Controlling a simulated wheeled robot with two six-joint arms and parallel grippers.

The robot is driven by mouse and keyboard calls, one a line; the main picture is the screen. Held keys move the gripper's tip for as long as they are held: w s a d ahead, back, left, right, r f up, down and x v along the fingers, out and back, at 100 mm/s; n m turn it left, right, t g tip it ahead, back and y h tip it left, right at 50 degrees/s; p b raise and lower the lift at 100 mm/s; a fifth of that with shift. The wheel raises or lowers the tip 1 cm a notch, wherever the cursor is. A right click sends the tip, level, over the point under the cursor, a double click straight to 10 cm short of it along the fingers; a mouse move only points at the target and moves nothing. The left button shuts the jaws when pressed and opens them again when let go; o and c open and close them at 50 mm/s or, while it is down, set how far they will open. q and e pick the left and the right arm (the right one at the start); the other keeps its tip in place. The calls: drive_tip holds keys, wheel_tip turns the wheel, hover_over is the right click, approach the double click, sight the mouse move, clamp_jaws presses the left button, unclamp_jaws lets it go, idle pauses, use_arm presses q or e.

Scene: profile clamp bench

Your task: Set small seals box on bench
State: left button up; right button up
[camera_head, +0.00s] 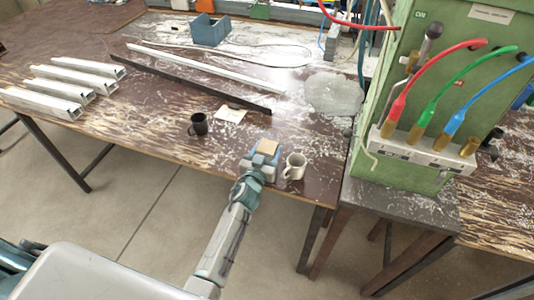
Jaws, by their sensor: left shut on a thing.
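A small tan box (268,147), seemingly the small seals box, is at the end of my left gripper (262,158), near the front edge of the bench (160,125). The left gripper is shut on the box. Its fingers hide the lower part of the box, and I cannot tell whether the box touches the bench top. My right gripper is not in view.
Aluminium profiles (85,70) are at the left, a blue bin (210,30) at the back, a green cabinet (450,80) at the right.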

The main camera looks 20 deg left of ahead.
use_arm(q)
drive_tip(key=o, duration=0.6)
drive_tip(key=shift+f, duration=0.1)
drive_tip(key=o, duration=0.4)
drive_tip(key=shift+s+r, duration=0.2)
drive_tip(key=s, duration=1.1)
drive_tip(key=shift+s+a+p, duration=0.2)
drive_tip(key=shift+s+p, duration=0.15)
drive_tip(key=shift+p, duration=0.05)
